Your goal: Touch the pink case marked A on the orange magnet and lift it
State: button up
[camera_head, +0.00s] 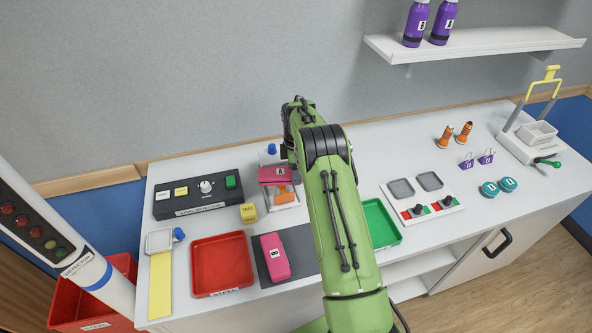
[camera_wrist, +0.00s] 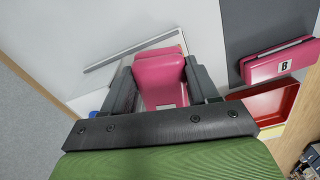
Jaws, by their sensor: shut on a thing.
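A pink case (camera_head: 272,175) is between the fingers of my gripper (camera_wrist: 161,84), which is shut on it. The held case also shows in the wrist view (camera_wrist: 160,75); I cannot read a letter on it. The orange magnet (camera_head: 283,193) shows just under the held case in the head view, on a pale stand. I cannot tell whether case and magnet touch. A second pink case (camera_head: 274,257) lies on a dark mat; in the wrist view it is marked B (camera_wrist: 278,62). My green arm hides most of my gripper in the head view.
A red tray (camera_head: 222,292) is left of the mat and a green tray (camera_head: 397,238) is right of my arm. A black control box (camera_head: 196,197) stands behind the red tray. A yellow block (camera_head: 248,212) is near the stand. Panel, bottles and small parts stand further right.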

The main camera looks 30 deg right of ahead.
jog(key=shift+r+p, duration=0.45)
jog(key=shift+r, duration=0.4)
dwell(1.0)
jog(key=shift+r+p, duration=2.2)
jog(key=shift+r, duration=1.05)
